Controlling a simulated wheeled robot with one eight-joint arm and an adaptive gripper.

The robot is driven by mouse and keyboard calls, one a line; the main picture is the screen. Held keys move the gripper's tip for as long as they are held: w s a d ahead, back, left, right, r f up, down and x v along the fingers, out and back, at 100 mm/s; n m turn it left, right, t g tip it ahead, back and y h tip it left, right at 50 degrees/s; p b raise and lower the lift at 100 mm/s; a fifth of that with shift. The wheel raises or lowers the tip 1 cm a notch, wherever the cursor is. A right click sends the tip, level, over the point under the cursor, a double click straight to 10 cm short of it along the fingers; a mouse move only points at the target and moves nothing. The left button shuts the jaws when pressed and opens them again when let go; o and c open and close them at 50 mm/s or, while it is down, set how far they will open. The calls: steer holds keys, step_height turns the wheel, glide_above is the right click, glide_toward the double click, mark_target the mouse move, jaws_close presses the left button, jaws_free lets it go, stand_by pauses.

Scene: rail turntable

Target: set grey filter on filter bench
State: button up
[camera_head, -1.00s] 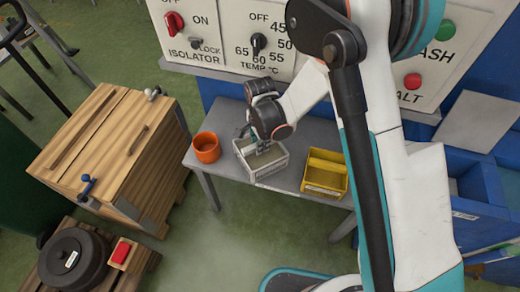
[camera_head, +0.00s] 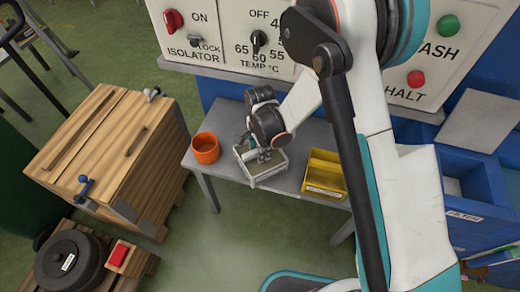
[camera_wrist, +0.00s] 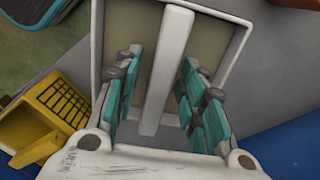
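The grey filter (camera_head: 270,178) is a pale grey, open box on the grey filter bench (camera_head: 228,166), between an orange pot and a yellow box. In the wrist view the grey filter (camera_wrist: 237,48) shows a white bar handle (camera_wrist: 165,65) across its middle. My gripper (camera_wrist: 159,68) is open, its teal-padded fingers on either side of the handle, with a gap to each. In the head view my gripper (camera_head: 264,155) is low over the filter, its fingertips inside the box outline. The filter appears to rest on the bench, but its underside is hidden.
The orange pot (camera_head: 206,148) stands close on the left, the yellow box (camera_head: 323,174) on the right. A control panel (camera_head: 222,30) rises behind the bench. A wooden crate (camera_head: 115,145) stands left; blue bins (camera_head: 470,190) are at the right.

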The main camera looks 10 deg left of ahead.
steer(key=shift+r, duration=0.1)
step_height(320, 180, up, 12)
steer(key=p, duration=0.4)
steer(key=shift+p, duration=0.4)
stand_by(1.0)
